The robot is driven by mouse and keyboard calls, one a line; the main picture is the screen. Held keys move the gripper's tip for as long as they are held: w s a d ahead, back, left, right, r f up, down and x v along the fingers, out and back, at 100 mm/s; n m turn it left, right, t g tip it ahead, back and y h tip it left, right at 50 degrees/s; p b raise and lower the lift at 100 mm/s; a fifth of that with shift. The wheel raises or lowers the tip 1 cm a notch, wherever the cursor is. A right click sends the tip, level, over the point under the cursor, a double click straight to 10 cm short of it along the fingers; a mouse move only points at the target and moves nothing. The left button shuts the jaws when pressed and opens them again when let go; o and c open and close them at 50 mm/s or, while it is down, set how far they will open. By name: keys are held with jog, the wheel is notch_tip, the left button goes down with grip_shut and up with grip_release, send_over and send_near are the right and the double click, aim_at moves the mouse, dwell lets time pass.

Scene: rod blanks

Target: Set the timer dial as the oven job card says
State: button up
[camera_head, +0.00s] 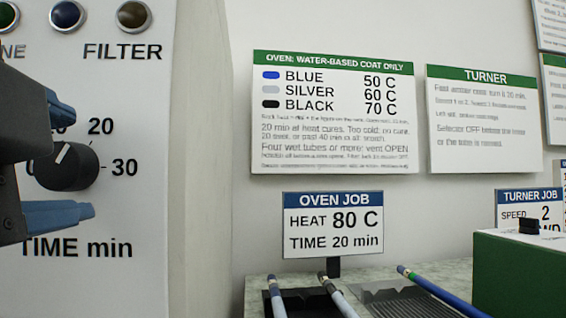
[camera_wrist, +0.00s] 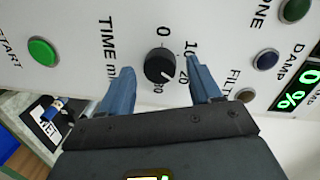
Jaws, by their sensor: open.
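The timer dial (camera_head: 68,167) is a black round knob with a white pointer line, above the words TIME min on a pale panel. It also shows in the wrist view (camera_wrist: 160,66). The pointer slants up and right on the panel, roughly toward 20; its exact setting is hard to tell. My gripper (camera_wrist: 161,65) is open, with one blue finger above the dial and one below it. Gaps show between the fingers and the knob. In the head view my gripper (camera_head: 82,162) hides the panel left of the dial. The oven job card (camera_head: 333,225) reads HEAT 80 C, TIME 20 min.
The oven notice (camera_head: 333,112) lists blue 50 C, silver 60 C, black 70 C. Lamps (camera_head: 68,15) sit above the dial. A green START button (camera_wrist: 43,52) is on the panel. Rods (camera_head: 338,295) lie on the counter, beside a green box (camera_head: 520,275).

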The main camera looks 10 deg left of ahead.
jog(key=shift+s, duration=0.15)
jog(key=p+v, duration=0.1)
jog(key=v, duration=0.6)
jog(key=shift+s, duration=0.3)
jog(key=shift+d, duration=0.1)
